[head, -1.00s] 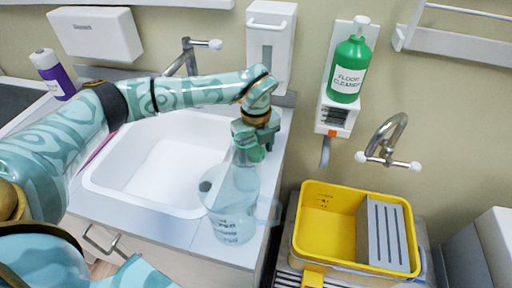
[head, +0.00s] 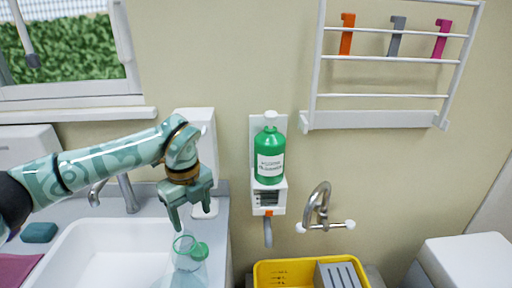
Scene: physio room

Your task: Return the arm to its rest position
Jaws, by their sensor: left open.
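My left arm comes in from the left, and my left gripper (head: 193,218) points down with its jaws apart and empty. It hangs just above a clear bottle (head: 186,274) with a green ring-shaped neck and a green cap beside it. The bottle stands at the right edge of the sink and is cut off by the bottom of the picture. Whether the fingertips are fully clear of its neck is hard to tell. My right gripper is not in view.
A white sink (head: 105,255) with a tap (head: 128,192) lies under my arm. A white dispenser (head: 204,150) is on the wall behind the gripper. A green cleaner bottle (head: 269,158) hangs to the right, above a yellow bucket (head: 290,270). A wall rack (head: 375,118) is at upper right.

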